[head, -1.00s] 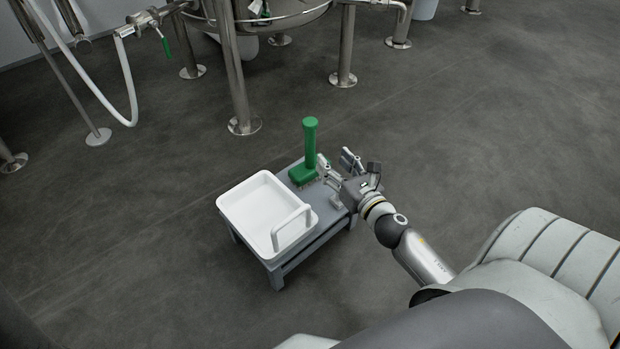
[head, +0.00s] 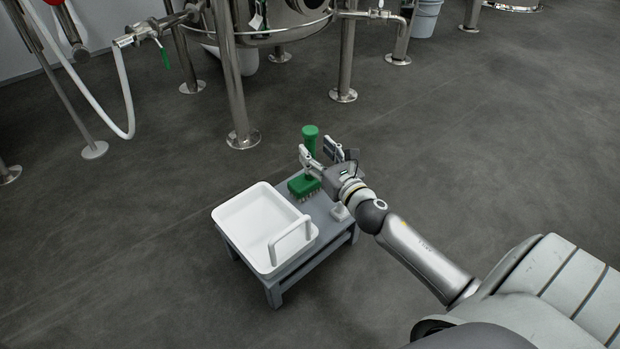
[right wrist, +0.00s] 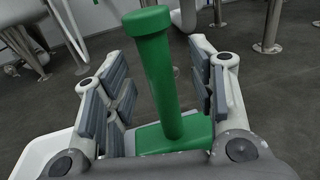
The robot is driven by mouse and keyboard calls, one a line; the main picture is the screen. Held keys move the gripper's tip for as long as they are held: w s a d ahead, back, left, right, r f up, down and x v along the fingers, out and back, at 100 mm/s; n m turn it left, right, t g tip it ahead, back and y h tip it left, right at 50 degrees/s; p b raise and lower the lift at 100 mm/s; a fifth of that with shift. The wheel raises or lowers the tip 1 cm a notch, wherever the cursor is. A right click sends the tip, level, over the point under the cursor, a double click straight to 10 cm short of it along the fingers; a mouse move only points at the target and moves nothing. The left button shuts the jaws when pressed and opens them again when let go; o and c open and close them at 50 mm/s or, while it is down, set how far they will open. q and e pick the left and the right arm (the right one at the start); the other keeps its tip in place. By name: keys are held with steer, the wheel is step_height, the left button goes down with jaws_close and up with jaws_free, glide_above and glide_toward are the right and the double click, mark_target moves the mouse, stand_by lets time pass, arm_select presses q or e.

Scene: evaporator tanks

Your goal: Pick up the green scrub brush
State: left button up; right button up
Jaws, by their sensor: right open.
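The green scrub brush (head: 304,186) stands upright on a low grey table (head: 326,216), bristles down and handle up. In the right wrist view the brush's handle (right wrist: 160,80) rises between the two open fingers of my right gripper (right wrist: 158,95), with a gap visible on the right side. In the head view my right gripper (head: 322,154) is at handle height and hides the middle of the handle. Whether a finger touches the handle I cannot tell. My left gripper is not in view.
A white tray (head: 232,206) with a raised handle (head: 291,239) stands on the left part of the table. Behind are steel tank legs (head: 236,100), a white hose (head: 125,95) and a grey bucket (head: 425,18). The floor around the table is clear.

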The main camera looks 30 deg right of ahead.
mark_target(313, 148)
steer(key=shift+w+b, duration=0.7)
steer(key=shift+w, duration=1.1)
jaws_close()
